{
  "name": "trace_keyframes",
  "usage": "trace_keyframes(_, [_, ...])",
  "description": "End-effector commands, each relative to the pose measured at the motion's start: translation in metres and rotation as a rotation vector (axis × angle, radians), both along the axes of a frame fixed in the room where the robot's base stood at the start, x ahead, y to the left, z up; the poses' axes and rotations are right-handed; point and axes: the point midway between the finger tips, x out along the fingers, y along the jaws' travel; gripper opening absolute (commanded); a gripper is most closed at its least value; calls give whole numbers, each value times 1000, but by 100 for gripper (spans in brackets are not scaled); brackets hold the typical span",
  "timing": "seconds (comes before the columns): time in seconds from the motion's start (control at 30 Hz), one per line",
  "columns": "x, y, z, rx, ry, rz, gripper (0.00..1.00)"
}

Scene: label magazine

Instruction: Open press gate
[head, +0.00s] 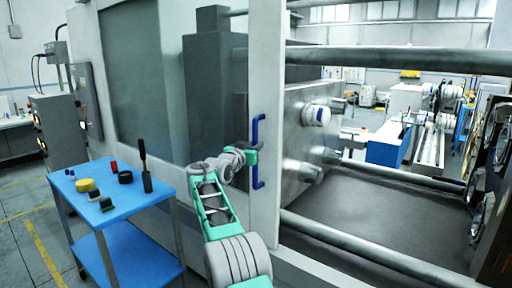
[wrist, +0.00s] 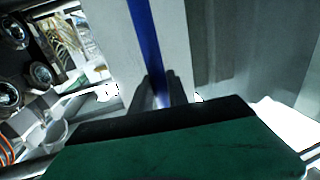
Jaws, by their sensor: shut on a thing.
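The press gate (head: 130,75) is a pale panel with a dark window, and its right edge is a white vertical post (head: 266,90). A blue bar handle (head: 256,132) is fixed upright on that post. My gripper (head: 252,157) is at the handle's middle, shut on it. In the wrist view the blue handle (wrist: 146,40) runs down between the two dark fingers of my gripper (wrist: 162,92). The press opening to the right of the post is uncovered, with metal bars and a machine block (head: 290,125) showing inside.
A blue cart (head: 125,195) with several small items and a dark upright tool (head: 146,165) stands left of my arm. Round horizontal bars (head: 370,250) cross the press bay at right. A grey control cabinet (head: 60,130) stands at far left. Floor is clear at lower left.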

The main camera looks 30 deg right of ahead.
Motion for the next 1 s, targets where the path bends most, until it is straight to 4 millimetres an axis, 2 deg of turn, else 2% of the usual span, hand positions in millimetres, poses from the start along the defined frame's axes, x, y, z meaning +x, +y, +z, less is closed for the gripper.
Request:
trace_keyframes(0.07, [0, 0, 1, -1, -2, 1, 0])
trace_keyframes(0.1, [0, 0, 1, -1, -2, 1, 23])
trace_keyframes(0.33, [0, 1, 1, 0, -1, 1, 41])
trace_keyframes(0.57, [0, 0, 1, 0, -1, 0, 41])
trace_keyframes(0.67, [-3, 6, 0, 0, -1, 1, 41])
trace_keyframes(1.0, [-34, 59, -1, 0, -1, 2, 41])
